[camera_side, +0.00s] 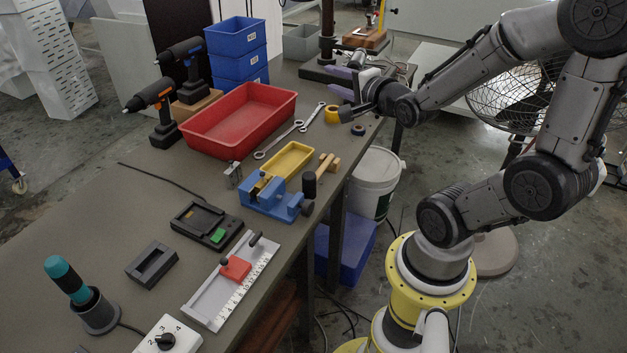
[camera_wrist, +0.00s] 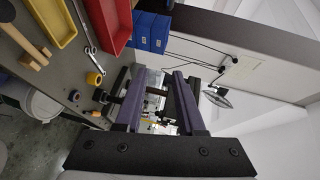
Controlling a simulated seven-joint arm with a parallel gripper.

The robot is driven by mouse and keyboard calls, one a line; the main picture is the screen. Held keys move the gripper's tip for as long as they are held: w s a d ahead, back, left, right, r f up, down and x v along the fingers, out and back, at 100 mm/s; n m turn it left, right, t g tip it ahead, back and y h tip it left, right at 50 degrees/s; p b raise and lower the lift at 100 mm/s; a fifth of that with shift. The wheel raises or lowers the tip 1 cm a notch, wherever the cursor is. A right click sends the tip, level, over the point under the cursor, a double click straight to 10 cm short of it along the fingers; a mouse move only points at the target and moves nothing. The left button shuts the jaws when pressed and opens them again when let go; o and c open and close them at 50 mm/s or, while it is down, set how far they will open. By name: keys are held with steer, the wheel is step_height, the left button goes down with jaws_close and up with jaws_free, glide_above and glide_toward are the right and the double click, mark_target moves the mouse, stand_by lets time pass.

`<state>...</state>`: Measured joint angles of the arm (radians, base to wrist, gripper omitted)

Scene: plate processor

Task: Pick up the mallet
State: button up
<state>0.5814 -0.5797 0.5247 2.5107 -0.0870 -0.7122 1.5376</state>
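The blue vise (camera_side: 272,197) and yellow tray (camera_side: 287,160) sit left of the mallet. A red bin (camera_side: 240,120), wrenches (camera_side: 280,139) and a yellow tape roll (camera_side: 332,115) lie farther back. A white bucket (camera_side: 375,183) is below the bench edge.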

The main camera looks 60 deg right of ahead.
glide_toward(318, 178)
steer(key=r+x, duration=0.1)
steer(key=x, duration=0.3)
steer(key=shift+w+d+f, duration=0.2)
steer(key=shift+w+f, duration=0.05)
steer(key=shift+f, duration=0.4)
steer(key=x, duration=0.6)
steer(key=shift+w+d, duration=0.15)
steer(key=shift+w, duration=0.15)
jaws_close()
